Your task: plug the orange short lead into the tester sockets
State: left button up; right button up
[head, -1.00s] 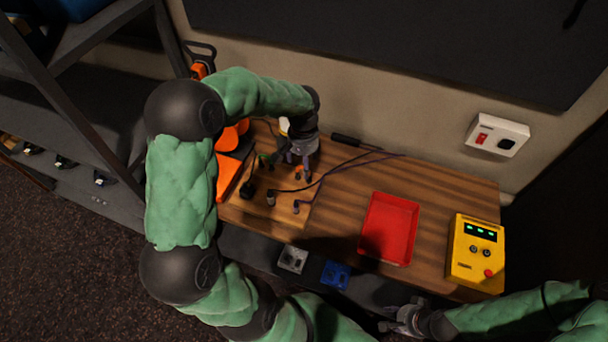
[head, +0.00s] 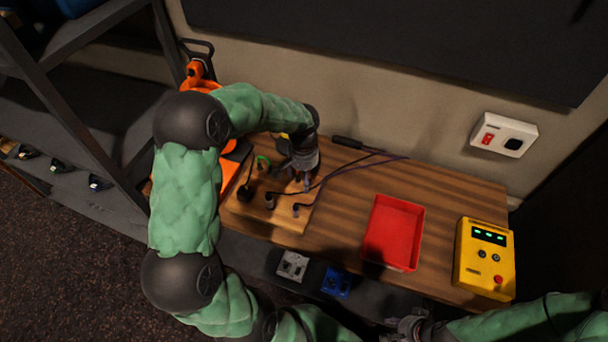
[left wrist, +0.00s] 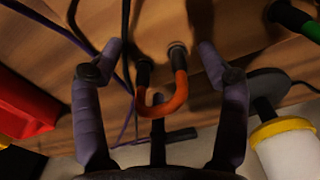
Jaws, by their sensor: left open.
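The orange short lead (left wrist: 168,106) is a small U-shaped loop with two dark plug ends, which stand at the wooden block (head: 275,222). My left gripper (left wrist: 161,46) is open, with one finger on each side of the lead and gaps to both. In the head view the left gripper (head: 303,183) is over the block's back right part and hides the lead. The yellow tester (head: 484,285) is at the table's right end, with two dark round sockets (head: 489,256) below a lit green display. My right gripper (head: 408,326) is low in the head view; its jaws are unclear.
Black and purple leads run across the block and table close to my left gripper. A green lead (left wrist: 300,22) and a white, yellow-banded container (left wrist: 285,145) are beside it. A red tray (head: 392,233) lies between block and tester. A wall box (head: 503,134) is above.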

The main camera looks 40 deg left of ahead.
dwell(0.8)
pick_arm(q)
grip_shut()
jog(key=shift+r, duration=0.2)
jog(key=shift+r+p, duration=2.3)
jog(key=shift+r, duration=0.5)
